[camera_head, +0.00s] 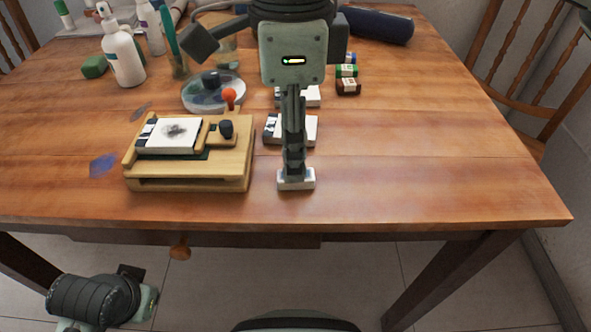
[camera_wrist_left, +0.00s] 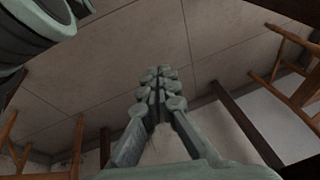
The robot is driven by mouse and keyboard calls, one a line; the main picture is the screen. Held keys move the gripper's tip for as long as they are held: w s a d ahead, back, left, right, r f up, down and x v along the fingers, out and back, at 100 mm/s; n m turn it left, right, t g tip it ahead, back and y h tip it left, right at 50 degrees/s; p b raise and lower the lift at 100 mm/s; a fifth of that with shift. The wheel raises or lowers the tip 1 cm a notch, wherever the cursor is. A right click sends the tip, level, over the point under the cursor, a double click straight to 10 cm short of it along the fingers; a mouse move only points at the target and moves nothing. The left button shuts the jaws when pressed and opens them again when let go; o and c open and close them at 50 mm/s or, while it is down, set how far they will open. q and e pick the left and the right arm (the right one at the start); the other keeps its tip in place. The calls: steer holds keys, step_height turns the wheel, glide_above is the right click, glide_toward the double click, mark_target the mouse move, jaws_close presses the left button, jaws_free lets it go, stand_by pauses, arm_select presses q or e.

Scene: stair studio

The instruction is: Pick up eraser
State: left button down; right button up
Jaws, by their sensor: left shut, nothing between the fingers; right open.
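Several small white blocks that look like erasers lie on the wooden table. The nearest white eraser (camera_head: 296,183) is directly under the tip of my right gripper (camera_head: 293,168). That gripper points down and is open; its fingers line up one behind the other and hide part of the block. I cannot tell whether they touch it. A second white block with a dark band (camera_head: 309,130) lies behind, partly hidden by the fingers, and a third (camera_head: 312,96) is farther back. My left gripper (camera_wrist_left: 158,82) is shut and empty, away from the table, above the floor.
A wooden box (camera_head: 190,172) with a smudged white pad (camera_head: 172,136) stands left of the right gripper. A glass dish (camera_head: 213,93), a white pump bottle (camera_head: 123,55) and small jars (camera_head: 347,86) stand behind. The table's right side is clear.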

step_height(320, 180, down, 4)
steer(key=shift+f, duration=0.2)
steer(key=shift+c, duration=0.4)
jaws_close()
